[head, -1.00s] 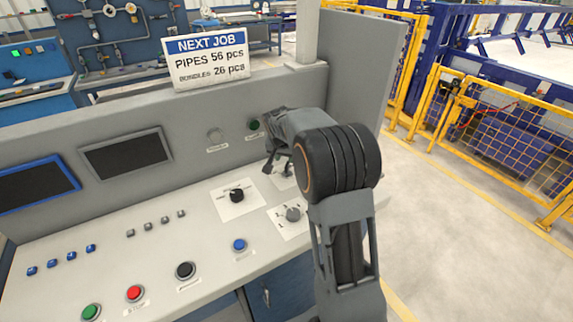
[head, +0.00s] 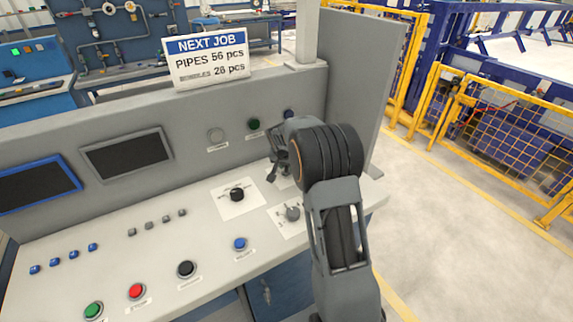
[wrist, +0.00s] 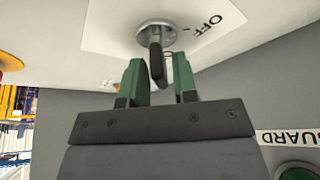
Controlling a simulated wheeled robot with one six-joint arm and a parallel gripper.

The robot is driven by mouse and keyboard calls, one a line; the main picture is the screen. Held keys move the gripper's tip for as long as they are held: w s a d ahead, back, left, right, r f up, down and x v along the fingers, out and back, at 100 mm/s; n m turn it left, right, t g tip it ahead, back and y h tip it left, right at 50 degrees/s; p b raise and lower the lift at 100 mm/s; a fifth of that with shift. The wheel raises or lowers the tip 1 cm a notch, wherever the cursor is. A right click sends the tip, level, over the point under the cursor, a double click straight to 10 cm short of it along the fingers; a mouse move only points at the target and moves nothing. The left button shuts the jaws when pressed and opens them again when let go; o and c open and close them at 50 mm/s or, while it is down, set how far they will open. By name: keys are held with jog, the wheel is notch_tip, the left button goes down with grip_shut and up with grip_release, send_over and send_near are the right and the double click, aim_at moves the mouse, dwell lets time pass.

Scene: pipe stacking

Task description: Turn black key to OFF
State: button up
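The black key (wrist: 157,62) sits in a round silver lock (wrist: 158,36) on a white plate (wrist: 115,22) in the wrist view. The word OFF is printed on the plate, to the right of the lock. My gripper (wrist: 160,76) is open, with one green finger on each side of the key's end. Gaps show between the fingers and the key. In the head view my gripper (head: 277,168) is low over the right part of the console, and the key is hidden behind my arm.
The console (head: 215,240) carries a black selector knob (head: 237,194), a grey knob (head: 292,212) and several push buttons close by. Its upright back panel (head: 190,125) holds a green button (head: 253,125). A side wall (head: 365,90) stands at the right.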

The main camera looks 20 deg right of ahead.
grip_shut()
jog(key=n+y, duration=0.1)
jog(key=n, duration=0.2)
jog(key=n+t+y+b, duration=0.1)
jog(key=n, duration=0.2)
jog(key=shift+f+n, duration=0.1)
jog(key=shift+n, duration=0.2)
jog(key=n+y+b, duration=0.1)
jog(key=n+b, duration=0.1)
jog(key=n+y+b, duration=0.1)
jog(key=n+b, duration=0.1)
jog(key=n, duration=0.1)
jog(key=shift+n+y+b, duration=0.3)
jog(key=shift+b, duration=0.05)
jog(key=n+y+b, duration=0.1)
jog(key=n, duration=0.1)
jog(key=n+g, duration=0.1)
jog(key=n, duration=0.2)
jog(key=shift+g+y+b, duration=0.3)
jog(key=shift+y+b, duration=0.1)
jog(key=shift+r+n, duration=0.2)
jog(key=shift+n, duration=0.3)
jog(key=shift+o, duration=1.1)
grip_release()
